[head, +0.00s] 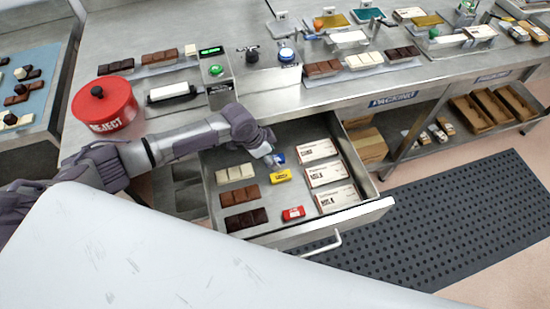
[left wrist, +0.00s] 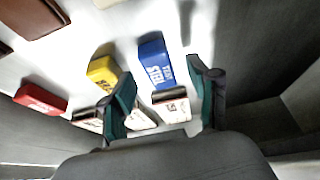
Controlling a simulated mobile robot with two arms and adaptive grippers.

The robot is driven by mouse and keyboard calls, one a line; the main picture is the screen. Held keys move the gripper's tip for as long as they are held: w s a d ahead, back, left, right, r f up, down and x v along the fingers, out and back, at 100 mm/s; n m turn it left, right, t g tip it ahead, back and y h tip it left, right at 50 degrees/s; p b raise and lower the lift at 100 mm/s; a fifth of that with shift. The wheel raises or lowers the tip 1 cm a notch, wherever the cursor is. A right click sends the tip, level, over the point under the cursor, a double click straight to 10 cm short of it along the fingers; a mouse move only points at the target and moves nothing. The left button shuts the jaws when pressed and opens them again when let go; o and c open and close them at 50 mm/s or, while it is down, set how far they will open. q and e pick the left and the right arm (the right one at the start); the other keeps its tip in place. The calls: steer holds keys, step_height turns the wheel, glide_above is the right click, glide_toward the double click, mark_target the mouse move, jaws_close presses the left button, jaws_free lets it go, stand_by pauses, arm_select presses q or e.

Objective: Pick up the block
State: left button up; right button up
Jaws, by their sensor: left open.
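A blue block (head: 275,159) with white lettering lies in the open drawer (head: 345,214), partly hidden under my left gripper (head: 268,151). In the left wrist view the blue block (left wrist: 155,62) shows ahead of and between the spread fingers (left wrist: 160,88), which are open and empty. A yellow block (head: 280,176) lies just in front of the blue one; it also shows in the left wrist view (left wrist: 103,70), partly behind a finger. A red block (head: 293,213) lies nearer the drawer front and also shows in the left wrist view (left wrist: 40,99). My right gripper is out of view.
White (head: 235,173), milk (head: 239,195) and dark (head: 246,219) chocolate bars lie at the drawer's left. White cartons (head: 326,174) line its right. The drawer walls stand close around. A red REJECT bin (head: 104,106) and a counter (head: 175,60) with devices are behind.

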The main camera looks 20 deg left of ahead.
arm_select(q)
steer(key=shift+w+d+f, duration=0.15)
steer(key=shift+f, duration=0.45)
steer(key=c, duration=1.1)
steer(key=shift+c, duration=0.2)
steer(key=shift+r, duration=0.15)
